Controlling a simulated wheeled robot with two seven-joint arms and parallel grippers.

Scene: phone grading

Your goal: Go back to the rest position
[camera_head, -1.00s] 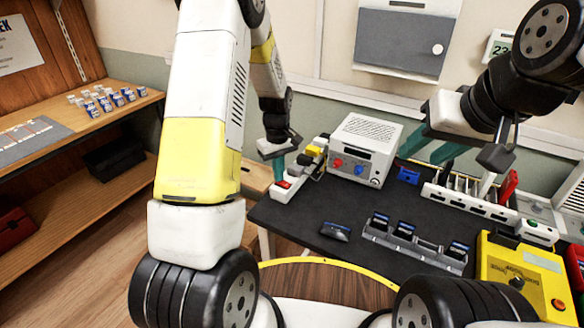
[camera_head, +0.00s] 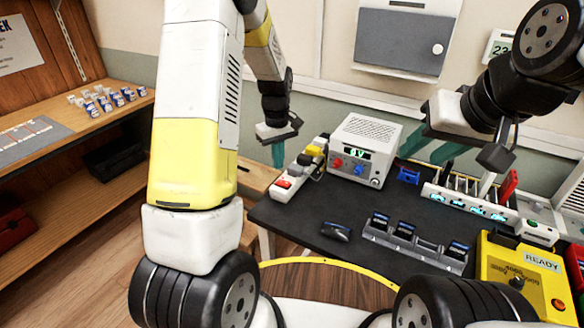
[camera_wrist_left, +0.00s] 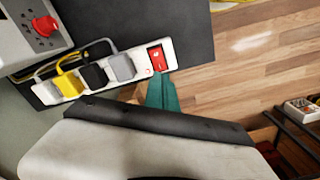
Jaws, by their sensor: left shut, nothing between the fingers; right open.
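My left gripper (camera_head: 278,155) has teal fingers that are shut and empty. It hangs just beyond the table's left edge, above and to the left of the power strip (camera_head: 301,166). In the left wrist view its closed fingers (camera_wrist_left: 164,94) point toward the strip's red rocker switch (camera_wrist_left: 157,58), with the strip's plugs to the left. My right gripper (camera_head: 430,149) is open and empty, above the back of the table between the power supply and the slotted rack.
The dark table (camera_head: 300,215) holds a lit power supply (camera_head: 362,150), a slotted rack (camera_head: 468,203) with lit displays, a phone (camera_head: 335,231), a grey phone tray (camera_head: 414,247) and a yellow box (camera_head: 522,272) showing READY. A wooden shelf (camera_head: 60,155) stands left.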

